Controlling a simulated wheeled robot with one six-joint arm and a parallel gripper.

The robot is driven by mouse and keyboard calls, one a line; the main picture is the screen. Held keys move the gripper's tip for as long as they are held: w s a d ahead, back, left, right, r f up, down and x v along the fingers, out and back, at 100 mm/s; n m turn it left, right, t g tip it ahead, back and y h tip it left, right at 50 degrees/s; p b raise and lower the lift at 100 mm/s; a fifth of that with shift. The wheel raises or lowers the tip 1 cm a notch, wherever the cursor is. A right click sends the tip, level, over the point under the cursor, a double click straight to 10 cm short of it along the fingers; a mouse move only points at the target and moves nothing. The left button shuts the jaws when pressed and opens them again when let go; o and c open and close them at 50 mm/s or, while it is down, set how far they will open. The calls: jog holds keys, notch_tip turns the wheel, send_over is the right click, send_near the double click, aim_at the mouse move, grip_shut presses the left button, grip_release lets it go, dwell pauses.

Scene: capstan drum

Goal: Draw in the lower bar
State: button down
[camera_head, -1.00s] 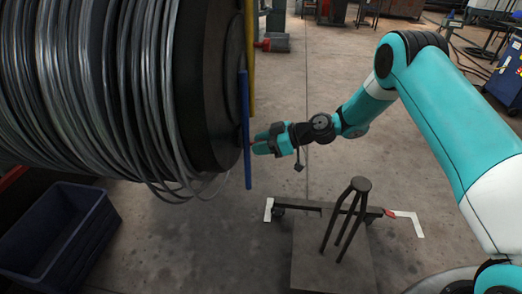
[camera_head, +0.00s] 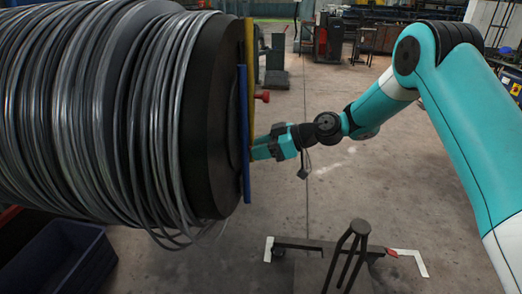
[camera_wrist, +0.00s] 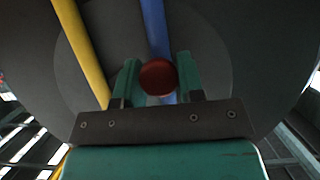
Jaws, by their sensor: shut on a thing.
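A blue bar (camera_head: 245,140) runs up and down across the dark end face of the drum (camera_head: 212,110). A yellow bar (camera_head: 250,50) lies beside it and reaches higher. A red knob (camera_head: 263,97) sticks out from the yellow bar's side. My gripper (camera_head: 256,153) is at the blue bar, low on the drum's face. In the wrist view, my gripper (camera_wrist: 157,85) has its two green fingers either side of a red knob (camera_wrist: 158,77), shut on it. The blue bar (camera_wrist: 157,30) runs behind that knob, and the yellow bar (camera_wrist: 80,45) slants at left.
Grey cable is wound thickly on the drum, with loose loops (camera_head: 170,235) hanging below. A dark blue bin (camera_head: 60,262) stands on the floor at lower left. A stool-like stand (camera_head: 350,250) is at lower middle.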

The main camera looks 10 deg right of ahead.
jog(key=shift+w+r, duration=0.15)
jog(key=shift+r, duration=0.3)
jog(key=c, duration=0.9)
grip_release()
jog(key=shift+o, duration=0.6)
jog(key=shift+f, duration=0.15)
jog(key=shift+d, duration=0.1)
jog(key=b+v, duration=0.3)
jog(key=v, duration=1.4)
jog(key=shift+d, duration=0.1)
